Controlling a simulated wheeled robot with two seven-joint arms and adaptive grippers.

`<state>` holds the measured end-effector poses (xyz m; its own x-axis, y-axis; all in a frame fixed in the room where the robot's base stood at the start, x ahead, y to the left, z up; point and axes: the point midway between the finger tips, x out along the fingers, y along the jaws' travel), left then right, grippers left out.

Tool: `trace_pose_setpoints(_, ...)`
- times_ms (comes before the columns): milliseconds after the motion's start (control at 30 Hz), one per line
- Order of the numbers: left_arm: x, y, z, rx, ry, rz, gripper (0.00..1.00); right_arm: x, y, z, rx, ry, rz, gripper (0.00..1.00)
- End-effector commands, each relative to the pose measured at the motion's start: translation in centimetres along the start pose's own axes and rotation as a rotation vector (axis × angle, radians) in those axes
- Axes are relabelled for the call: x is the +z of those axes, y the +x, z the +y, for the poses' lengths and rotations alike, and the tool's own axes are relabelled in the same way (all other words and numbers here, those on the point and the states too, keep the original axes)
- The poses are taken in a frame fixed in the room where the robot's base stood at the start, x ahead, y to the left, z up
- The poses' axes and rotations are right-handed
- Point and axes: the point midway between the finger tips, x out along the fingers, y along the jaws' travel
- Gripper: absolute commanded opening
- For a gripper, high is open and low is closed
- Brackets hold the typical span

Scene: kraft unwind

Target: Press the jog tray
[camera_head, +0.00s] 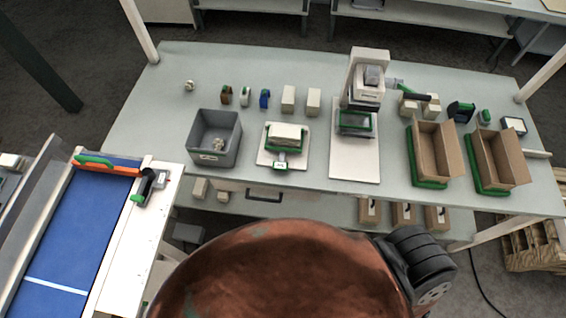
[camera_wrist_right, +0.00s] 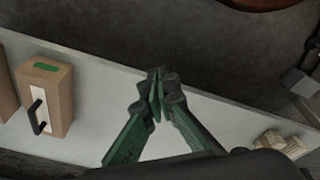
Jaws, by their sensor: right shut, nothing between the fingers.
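What looks like the jog tray, a green-edged tray (camera_head: 268,146) holding a pale block (camera_head: 287,131), sits on a white board near the middle of the table. A small grey and green piece (camera_head: 281,161) is at its front edge. The tray does not show in the right wrist view. My right gripper (camera_wrist_right: 157,78) has green fingers brought together at the tips, with nothing between them. It is over a pale shelf surface, apart from the tray. Neither gripper shows in the head view, and my left gripper is in no view.
A grey bin (camera_head: 232,150) stands left of the tray; a press-like stand (camera_head: 366,60) stands right. Two open cardboard boxes (camera_head: 437,158) (camera_head: 503,162) are farther right. A blue conveyor (camera_head: 72,235) is at left. A brown box (camera_wrist_right: 58,98) with a black handle is near my right gripper.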

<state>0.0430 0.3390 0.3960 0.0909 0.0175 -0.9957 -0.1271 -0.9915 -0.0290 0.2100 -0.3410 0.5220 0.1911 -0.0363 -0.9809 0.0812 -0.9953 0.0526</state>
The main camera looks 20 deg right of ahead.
Motion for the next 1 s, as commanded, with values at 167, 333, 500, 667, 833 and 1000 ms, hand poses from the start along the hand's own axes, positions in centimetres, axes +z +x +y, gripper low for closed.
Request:
trace_pose_setpoints(167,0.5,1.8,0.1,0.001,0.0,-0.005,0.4,9.2,8.0,-1.4,-0.017,-0.021,-0.059,0.0)
trace_pose_setpoints(333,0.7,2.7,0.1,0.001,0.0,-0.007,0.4,15.8,11.2,-2.1,-0.026,-0.034,-0.091,0.0)
trace_pose_setpoints(500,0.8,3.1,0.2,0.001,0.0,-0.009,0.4,19.1,12.2,-2.3,-0.03,-0.042,-0.103,0.0)
trace_pose_setpoints(667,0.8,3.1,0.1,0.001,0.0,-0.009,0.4,19.8,12.3,-2.3,-0.031,-0.043,-0.106,0.0)
trace_pose_setpoints(833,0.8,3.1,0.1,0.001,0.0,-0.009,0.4,19.8,12.2,-2.3,-0.031,-0.043,-0.106,0.0)
trace_pose_setpoints(1000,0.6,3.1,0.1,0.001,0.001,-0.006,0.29,19.8,12.2,-2.3,-0.031,-0.042,-0.107,0.0)
